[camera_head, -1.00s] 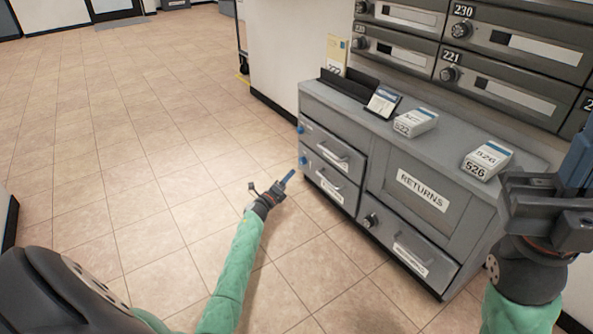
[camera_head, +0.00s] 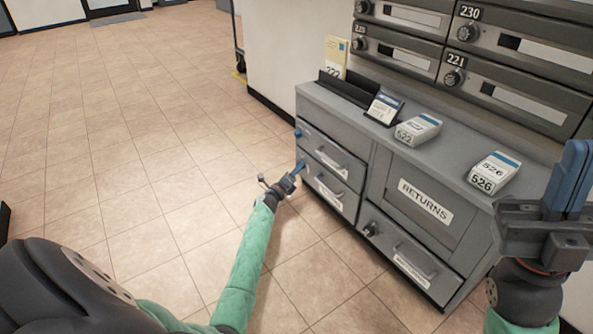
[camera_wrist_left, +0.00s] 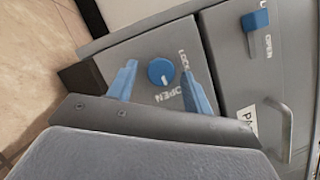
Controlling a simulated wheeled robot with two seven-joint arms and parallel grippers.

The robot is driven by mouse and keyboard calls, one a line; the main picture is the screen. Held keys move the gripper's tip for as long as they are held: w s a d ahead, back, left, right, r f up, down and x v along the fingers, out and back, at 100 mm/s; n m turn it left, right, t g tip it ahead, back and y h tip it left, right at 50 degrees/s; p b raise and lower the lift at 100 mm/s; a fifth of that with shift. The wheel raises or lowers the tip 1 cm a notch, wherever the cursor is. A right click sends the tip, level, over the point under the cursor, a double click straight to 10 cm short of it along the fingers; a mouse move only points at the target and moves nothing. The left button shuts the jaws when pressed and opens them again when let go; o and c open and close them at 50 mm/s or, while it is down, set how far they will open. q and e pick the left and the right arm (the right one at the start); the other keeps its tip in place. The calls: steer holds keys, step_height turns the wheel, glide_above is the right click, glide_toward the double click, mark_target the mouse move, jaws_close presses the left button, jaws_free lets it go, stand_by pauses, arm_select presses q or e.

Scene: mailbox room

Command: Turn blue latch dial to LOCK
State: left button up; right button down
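The blue latch dial (camera_wrist_left: 161,71) is a round knob on a grey panel in the left wrist view. The lettering LOCK and OPEN stands beside it, and a small white mark on the dial faces toward OPEN. My left gripper (camera_wrist_left: 158,86) is open, with one blue finger on each side of the dial; contact cannot be made out. In the head view my left gripper (camera_head: 299,168) is at the left edge of the grey cabinet (camera_head: 335,110), by the lower drawer, and covers the dial there. My right gripper (camera_head: 572,180) is raised at the right; its finger gap is unclear.
A second blue latch (camera_wrist_left: 255,20), marked OPEN, is on the neighbouring panel. Another blue knob (camera_head: 298,133) is by the upper drawer. A drawer handle (camera_wrist_left: 280,130) sticks out nearby. Boxes 522 (camera_head: 418,129) and 526 (camera_head: 494,172) stand on the cabinet.

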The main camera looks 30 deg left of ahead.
arm_select(q)
steer(key=c, duration=0.9)
steer(key=shift+o, duration=0.2)
